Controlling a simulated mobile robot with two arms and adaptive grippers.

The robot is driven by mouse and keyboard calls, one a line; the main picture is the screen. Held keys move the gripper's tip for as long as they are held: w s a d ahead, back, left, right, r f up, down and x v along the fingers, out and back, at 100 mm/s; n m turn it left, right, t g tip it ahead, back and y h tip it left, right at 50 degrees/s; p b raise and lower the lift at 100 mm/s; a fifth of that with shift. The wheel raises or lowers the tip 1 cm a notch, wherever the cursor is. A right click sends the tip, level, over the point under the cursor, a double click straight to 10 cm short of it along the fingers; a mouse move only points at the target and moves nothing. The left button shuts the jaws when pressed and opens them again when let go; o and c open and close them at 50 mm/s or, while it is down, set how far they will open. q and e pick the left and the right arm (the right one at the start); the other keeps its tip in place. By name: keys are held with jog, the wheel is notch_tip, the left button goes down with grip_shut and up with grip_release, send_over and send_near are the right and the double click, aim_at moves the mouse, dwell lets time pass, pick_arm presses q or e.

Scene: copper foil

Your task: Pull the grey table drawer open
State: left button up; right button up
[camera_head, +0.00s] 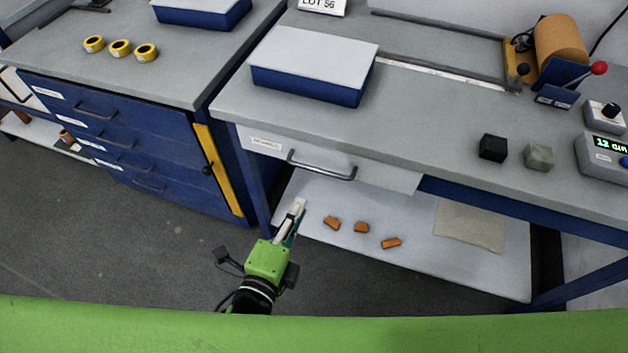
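The grey table drawer (392,178) is set under the front edge of the grey worktop at its left part. Its front looks flush below the top, and a dark-and-silver bar handle (322,172) runs across its middle. A small label sits at the left end of the drawer front. My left gripper (298,210) is in front of and below the handle, slightly to its left, and appears apart from it. Its fingers point up toward the drawer and lie close together in this view, so I cannot tell whether they are open. My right gripper is out of view.
A blue drawer cabinet (130,150) with a yellow strip stands left of the table. The table's lower shelf (400,210) carries several orange-brown pieces and a tan sheet. A blue-sided box (312,65) and two small cubes are on the worktop. The floor before the drawer is clear.

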aim_at(317, 169)
pick_arm(q)
jog(key=x, duration=1.2)
jog(key=shift+w+r, duration=0.1)
jog(key=shift+w, duration=0.2)
jog(key=shift+w+d, duration=0.2)
jog(key=shift+w, duration=0.4)
grip_shut()
